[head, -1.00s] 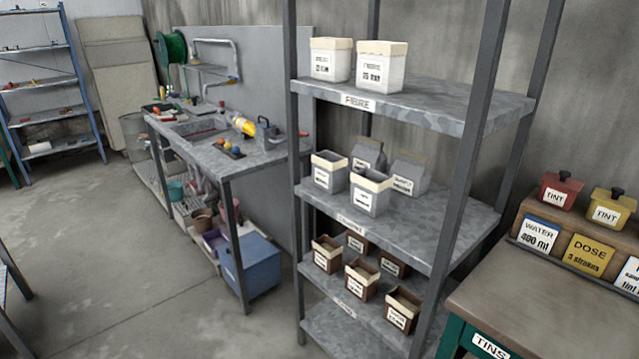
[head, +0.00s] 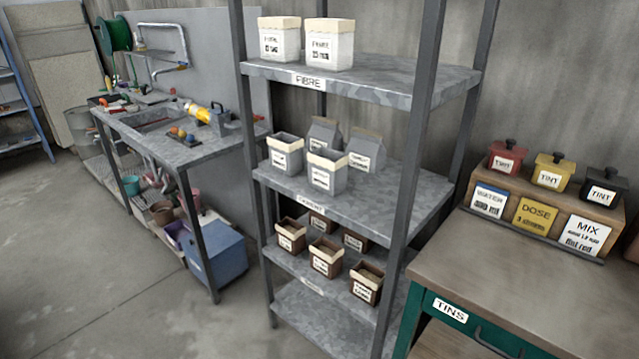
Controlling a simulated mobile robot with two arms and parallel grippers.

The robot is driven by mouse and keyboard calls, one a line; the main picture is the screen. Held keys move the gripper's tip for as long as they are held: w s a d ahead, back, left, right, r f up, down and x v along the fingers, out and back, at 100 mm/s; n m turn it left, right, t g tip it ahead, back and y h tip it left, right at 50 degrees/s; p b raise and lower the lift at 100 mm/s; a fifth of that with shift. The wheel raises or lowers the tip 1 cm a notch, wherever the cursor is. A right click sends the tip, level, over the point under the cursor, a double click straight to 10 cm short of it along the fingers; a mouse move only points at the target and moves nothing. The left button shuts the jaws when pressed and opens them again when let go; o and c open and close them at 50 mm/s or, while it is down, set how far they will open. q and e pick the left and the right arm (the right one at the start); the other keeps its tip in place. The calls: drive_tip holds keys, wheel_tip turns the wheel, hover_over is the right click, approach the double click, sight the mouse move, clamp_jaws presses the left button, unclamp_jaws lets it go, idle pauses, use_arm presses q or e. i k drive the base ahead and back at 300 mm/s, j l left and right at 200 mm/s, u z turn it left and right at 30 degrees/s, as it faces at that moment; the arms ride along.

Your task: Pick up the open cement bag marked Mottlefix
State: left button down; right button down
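Several grey cement bags stand on the middle shelf (head: 395,200) of the metal rack. Two in front have open tops with pale rims: a left open bag (head: 286,158) and a right open bag (head: 326,178). Two behind have folded, closed tops: one at the left (head: 323,134) and one at the right (head: 366,153). Their labels are too small and blurred to read, so I cannot tell which is Mottlefix. Neither of my grippers is in view.
White fibre bags (head: 329,46) stand on the top shelf, brown open bags (head: 325,259) below. A workbench (head: 215,150) with tools is at left. A wooden table (head: 530,285) with tint tins (head: 551,171) and signs is at right. The floor at left is clear.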

sight(286, 154)
drive_tip(key=i+j+z, duration=0.5)
drive_tip(key=i+j, duration=0.15)
drive_tip(key=j, duration=0.2)
